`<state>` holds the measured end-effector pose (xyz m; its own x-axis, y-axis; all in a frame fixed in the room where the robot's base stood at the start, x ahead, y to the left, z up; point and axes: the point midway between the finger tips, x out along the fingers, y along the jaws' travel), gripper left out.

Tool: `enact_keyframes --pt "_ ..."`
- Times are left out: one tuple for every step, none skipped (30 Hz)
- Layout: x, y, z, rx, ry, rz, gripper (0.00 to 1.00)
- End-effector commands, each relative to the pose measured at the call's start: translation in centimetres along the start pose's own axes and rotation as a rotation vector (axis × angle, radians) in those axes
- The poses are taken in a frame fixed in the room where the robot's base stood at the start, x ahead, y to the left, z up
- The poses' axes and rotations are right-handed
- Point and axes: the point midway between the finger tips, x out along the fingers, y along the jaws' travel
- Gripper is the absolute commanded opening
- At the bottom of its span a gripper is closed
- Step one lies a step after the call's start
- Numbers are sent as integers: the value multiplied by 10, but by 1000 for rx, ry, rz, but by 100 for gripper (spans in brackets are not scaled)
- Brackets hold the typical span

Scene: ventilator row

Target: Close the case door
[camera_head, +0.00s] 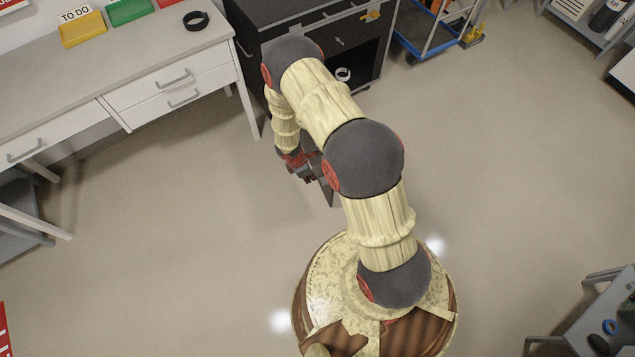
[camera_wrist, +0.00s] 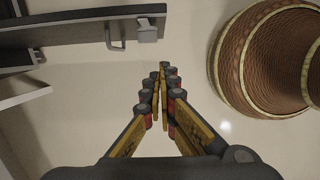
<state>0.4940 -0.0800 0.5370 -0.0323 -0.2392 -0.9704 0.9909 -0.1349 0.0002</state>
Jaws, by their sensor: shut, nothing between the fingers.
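The dark case (camera_head: 282,15) stands at the top of the head view, with its dark lower compartment open at the front. A white round item (camera_head: 343,74) shows in it. The case door (camera_head: 329,188) stands swung out, seen as a thin grey edge mostly hidden behind my arm. In the wrist view the door (camera_wrist: 75,33) is a long dark panel at the upper left, with a handle (camera_wrist: 116,44) and a grey block (camera_wrist: 147,31) near its free end. My gripper (camera_wrist: 162,72) is shut and empty, apart from the door in that picture; in the head view it (camera_head: 309,179) is beside the door.
A white desk (camera_head: 150,50) with drawers stands left of the case. A blue-framed cart (camera_head: 430,40) stands to its right. A grey table (camera_head: 600,320) is at the lower right. The floor between them is clear.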

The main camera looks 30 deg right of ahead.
Motion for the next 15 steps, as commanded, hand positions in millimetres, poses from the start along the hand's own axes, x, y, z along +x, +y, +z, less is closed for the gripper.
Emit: enact_keyframes --pt "8 -1 0 1 0 -3 0" --pt "12 -2 0 1 -1 -3 0" --pt "19 -2 0 0 -1 -3 0" --pt "25 -2 -1 0 -1 -4 0" --pt "30 -2 -1 1 0 -4 0" --pt "38 -2 -1 2 0 -3 0" --pt "45 -2 -1 2 0 -3 0" --pt "51 -2 -1 2 0 -4 0" --pt "59 -2 -1 3 0 -3 0" --pt "64 -2 -1 3 0 -3 0" --pt "71 -2 -1 4 -1 -4 0" --pt "79 -3 -1 4 -1 -5 0" --pt "84 -2 -1 3 -1 -4 0" --pt "90 -2 -1 3 -1 -3 0" --pt "97 -2 -1 4 -1 -4 0"
